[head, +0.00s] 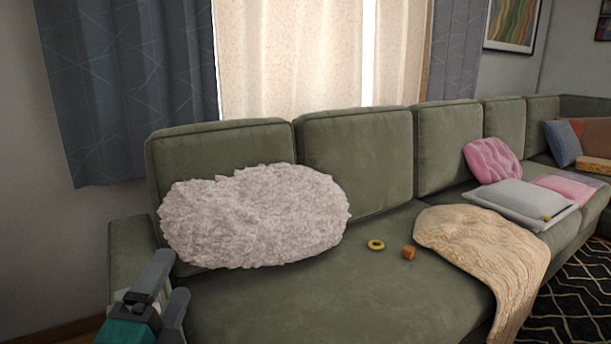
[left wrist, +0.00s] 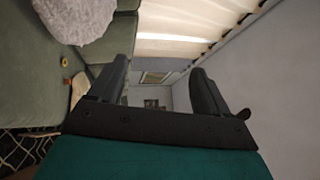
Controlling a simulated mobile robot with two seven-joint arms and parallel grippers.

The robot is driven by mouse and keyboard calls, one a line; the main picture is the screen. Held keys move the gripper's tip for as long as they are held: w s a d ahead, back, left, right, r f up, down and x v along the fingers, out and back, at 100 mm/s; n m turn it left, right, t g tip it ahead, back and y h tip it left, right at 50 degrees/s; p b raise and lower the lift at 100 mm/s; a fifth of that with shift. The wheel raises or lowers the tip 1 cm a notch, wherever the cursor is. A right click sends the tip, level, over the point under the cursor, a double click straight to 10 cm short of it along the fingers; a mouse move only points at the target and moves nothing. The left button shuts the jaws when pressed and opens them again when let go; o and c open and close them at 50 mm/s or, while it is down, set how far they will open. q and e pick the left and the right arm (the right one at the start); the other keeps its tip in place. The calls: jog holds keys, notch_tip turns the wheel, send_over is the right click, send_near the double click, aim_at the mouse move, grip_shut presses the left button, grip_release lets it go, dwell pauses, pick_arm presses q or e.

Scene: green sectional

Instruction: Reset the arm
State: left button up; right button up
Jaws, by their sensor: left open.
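My left gripper (head: 166,292) shows at the lower left of the head view, in front of the sofa's left end. Its two dark fingers are apart, with nothing between them. In the left wrist view my left gripper (left wrist: 162,90) also stands open and empty, and the picture is turned on its side. My right gripper is in neither view.
A green sectional sofa (head: 330,310) fills the middle. On it are a fluffy pale cushion (head: 255,215), a yellow ring (head: 376,245), an orange block (head: 409,252), a beige blanket (head: 485,245) and a grey pillow (head: 520,203).

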pick_arm(q)
jog(key=s+a+f+n+g+y, duration=0.3)
jog(key=a+f+n+g+y, duration=0.15)
jog(key=f+n, duration=0.4)
jog(key=s+d+f+n+g+h, duration=0.1)
jog(key=s+f+n+g+h, duration=0.1)
jog(key=s+f+n+g, duration=0.4)
jog(key=s+d+f+n+g+h, duration=0.25)
jog(key=s+f+g, duration=0.45)
jog(key=s+f, duration=0.35)
jog(key=w+d+f+t+h, duration=0.2)
jog(key=w+d+f+t, duration=0.25)
jog(key=w+t, duration=0.35)
notch_tip(320, 180, up, 12)
jog(key=s+a+y+p, duration=0.1)
jog(key=a+p, duration=0.1)
jog(key=p, duration=1.3)
jog(key=shift+a+m, duration=0.3)
jog(key=shift+a, duration=0.05)
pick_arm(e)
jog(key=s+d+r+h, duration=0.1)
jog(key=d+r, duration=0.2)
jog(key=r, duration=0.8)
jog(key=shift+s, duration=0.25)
pick_arm(q)
jog(key=shift+f, duration=0.1)
